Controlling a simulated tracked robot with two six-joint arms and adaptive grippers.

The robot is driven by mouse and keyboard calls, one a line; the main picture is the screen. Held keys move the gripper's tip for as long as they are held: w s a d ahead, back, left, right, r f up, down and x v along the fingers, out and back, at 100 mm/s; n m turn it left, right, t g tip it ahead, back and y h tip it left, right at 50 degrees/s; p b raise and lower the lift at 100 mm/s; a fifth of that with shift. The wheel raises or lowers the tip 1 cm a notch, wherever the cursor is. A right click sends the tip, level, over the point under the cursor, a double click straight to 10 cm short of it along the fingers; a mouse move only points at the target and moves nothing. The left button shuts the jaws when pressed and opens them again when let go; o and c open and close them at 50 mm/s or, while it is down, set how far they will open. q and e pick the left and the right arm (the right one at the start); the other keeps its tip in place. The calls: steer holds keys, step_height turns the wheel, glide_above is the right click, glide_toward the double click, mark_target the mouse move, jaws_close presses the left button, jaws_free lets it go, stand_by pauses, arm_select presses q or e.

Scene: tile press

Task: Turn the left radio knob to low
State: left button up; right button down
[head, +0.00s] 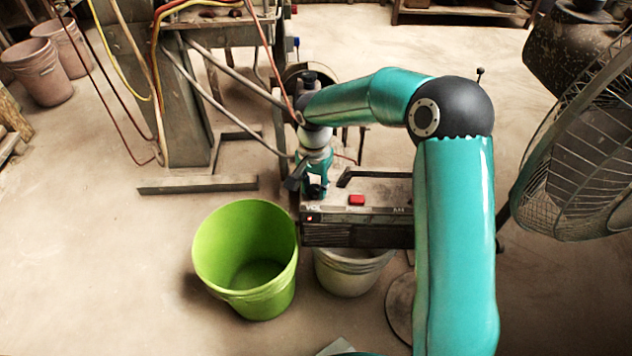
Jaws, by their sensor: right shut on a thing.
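A dark radio (355,215) with a red button (356,200) on its top sits in the middle of the view, above a pale bucket. Faint lettering shows along its top front edge, on the left and on the right. My right gripper (316,188) points down over the radio's top left end. Its fingers are shut around the small dark left knob (316,191), which they mostly cover. The knob's setting cannot be read. My right arm covers the radio's right end. My left gripper is not in view.
A green bucket (246,252) stands left of the radio, and a pale bucket (350,272) below it. A large fan (585,140) stands at the right. A press frame with hoses (180,110) is behind left. Open floor lies at the left.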

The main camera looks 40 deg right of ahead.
steer(key=n+p, duration=0.2)
steer(key=n, duration=0.4)
steer(key=shift+d+r, duration=0.1)
steer(key=n+p, duration=0.3)
steer(key=n, duration=0.3)
steer(key=shift+s+n, duration=0.1)
steer(key=shift+n, duration=0.3)
steer(key=n+p, duration=0.2)
steer(key=n, duration=0.4)
steer(key=shift+d+p, duration=0.15)
steer(key=shift+p, duration=0.15)
steer(key=n+p, duration=0.2)
steer(key=n, duration=0.4)
steer(key=c, duration=0.8)
jaws_free()
steer(key=shift+o, duration=0.2)
